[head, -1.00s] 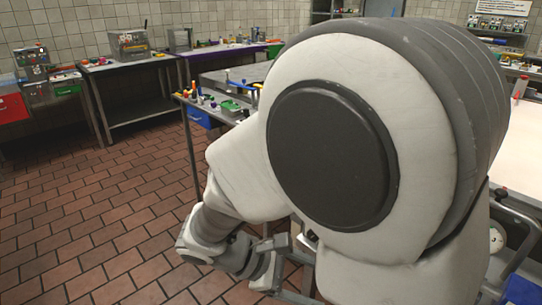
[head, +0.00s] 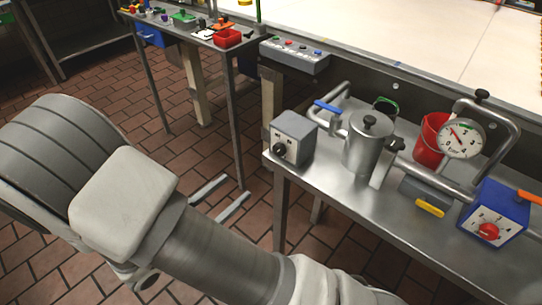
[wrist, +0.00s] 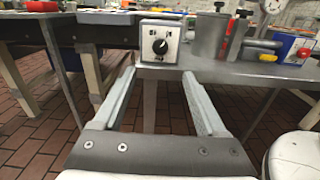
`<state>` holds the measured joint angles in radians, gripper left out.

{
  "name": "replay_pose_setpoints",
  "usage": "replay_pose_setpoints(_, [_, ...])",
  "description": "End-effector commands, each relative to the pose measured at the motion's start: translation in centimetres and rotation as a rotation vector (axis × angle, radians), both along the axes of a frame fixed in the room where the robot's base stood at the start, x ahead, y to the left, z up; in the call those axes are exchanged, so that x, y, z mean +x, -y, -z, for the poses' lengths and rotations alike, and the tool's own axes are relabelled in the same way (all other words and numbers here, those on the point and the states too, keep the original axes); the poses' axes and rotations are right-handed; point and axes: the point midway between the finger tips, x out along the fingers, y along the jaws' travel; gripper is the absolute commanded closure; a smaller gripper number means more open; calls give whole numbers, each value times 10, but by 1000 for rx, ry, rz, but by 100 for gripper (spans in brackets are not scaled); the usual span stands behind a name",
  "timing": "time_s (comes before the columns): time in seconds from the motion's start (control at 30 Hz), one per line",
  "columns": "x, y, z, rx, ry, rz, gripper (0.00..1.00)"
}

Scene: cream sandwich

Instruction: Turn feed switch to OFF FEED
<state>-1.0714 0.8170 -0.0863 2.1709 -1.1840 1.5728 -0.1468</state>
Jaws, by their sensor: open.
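A grey switch box (head: 293,138) with a black rotary knob (head: 279,149) stands at the left front corner of a steel table. In the wrist view the grey switch box (wrist: 172,28) is straight ahead, and its black knob (wrist: 160,46) is above and between my fingertips. Small marks sit above the knob; they are too small to read. My gripper (head: 239,185) is open and empty, in front of and below the box, apart from it. It also shows open in the wrist view (wrist: 158,73).
A steel tank (head: 367,145) with pipes stands right of the box. Beyond are a red bucket (head: 428,140), a gauge (head: 461,138) and a blue box with a red knob (head: 494,212). A button panel (head: 295,56) is behind. The steel table edge is close to my gripper.

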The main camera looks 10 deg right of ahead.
Motion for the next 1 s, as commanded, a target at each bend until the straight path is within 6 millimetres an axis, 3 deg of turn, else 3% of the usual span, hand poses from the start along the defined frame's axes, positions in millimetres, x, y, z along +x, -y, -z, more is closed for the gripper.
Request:
replay_pose_setpoints(0.53, [68, 95, 1, 2, 1, 6, 26])
replay_pose_setpoints(0.73, [81, 112, 1, 2, 1, 3, 26])
replay_pose_setpoints(1.0, [84, 116, 0, 3, -1, 2, 26])
